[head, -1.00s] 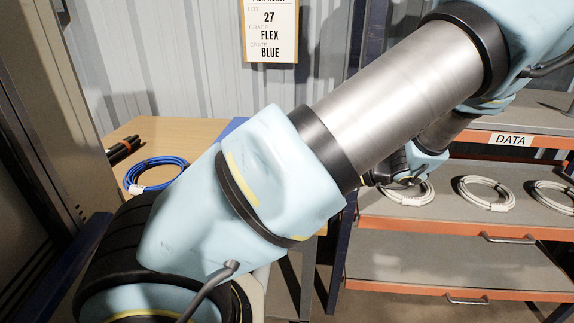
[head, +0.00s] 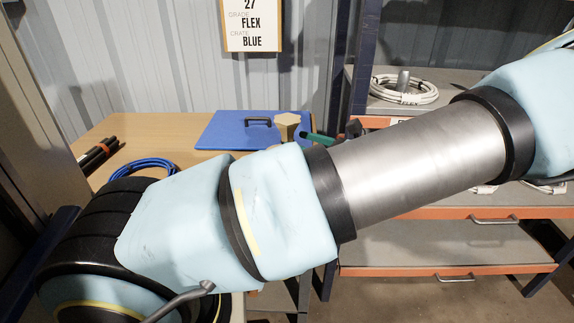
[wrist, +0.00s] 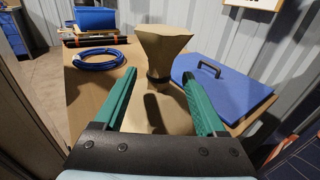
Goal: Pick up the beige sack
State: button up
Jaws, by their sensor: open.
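The beige sack (wrist: 164,43) stands upright on the wooden table in the wrist view, with a flared top and a dark band around its narrow neck. Its top (head: 287,122) shows in the head view beside the blue lid; my arm hides its lower part there. My gripper (wrist: 158,76) is open, with a green finger on either side of the sack's neck and lower body. I cannot tell whether either finger touches it. In the head view one green finger (head: 318,138) shows just right of the sack.
A blue lid with a black handle (wrist: 232,88) lies right of the sack. A blue cable coil (wrist: 98,57) and dark rods with orange bands (wrist: 96,41) lie to the left. A shelf rack with white coils (head: 405,90) stands at the right. A corrugated wall is behind.

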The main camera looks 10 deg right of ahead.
aim_at(287, 137)
jog(key=p+x, duration=0.1)
jog(key=x, duration=0.3)
jog(key=shift+s+r+p, duration=0.1)
jog(key=shift+r+p, duration=0.05)
jog(key=shift+p, duration=0.15)
jog(key=shift+w+a, duration=0.2)
grip_shut()
dwell(0.9)
